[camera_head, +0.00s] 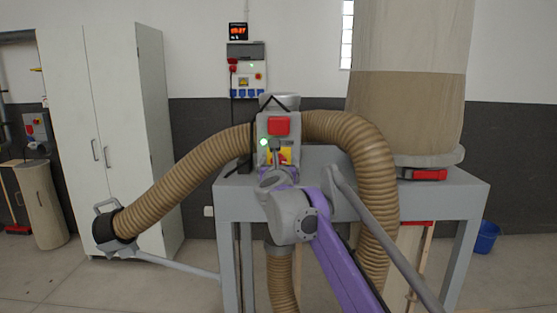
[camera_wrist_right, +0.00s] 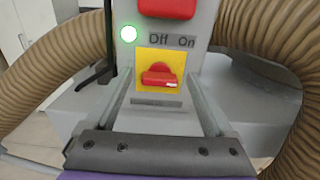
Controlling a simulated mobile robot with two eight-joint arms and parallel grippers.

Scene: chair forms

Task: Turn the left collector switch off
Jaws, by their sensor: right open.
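The collector switch is a red rotary knob on a yellow plate (camera_wrist_right: 158,75), under the labels "Off" and "On" in the right wrist view. The knob's grip looks roughly sideways; its exact setting is hard to tell. A green light (camera_wrist_right: 128,34) glows beside the labels, and a red block sits above them. In the head view the yellow plate (camera_head: 287,154) is partly hidden by my right gripper (camera_head: 279,158). My right gripper is open, its two fingers (camera_wrist_right: 161,90) on either side of the switch's lower part, with nothing held. My left gripper is not in view.
A ribbed tan hose (camera_head: 190,168) arches left from the collector, and another (camera_head: 375,190) curves down close on the right. The grey collector stand (camera_head: 440,186) carries a tall filter bag (camera_head: 415,60). A white cabinet (camera_head: 100,110) and blue bucket (camera_head: 487,237) stand farther away.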

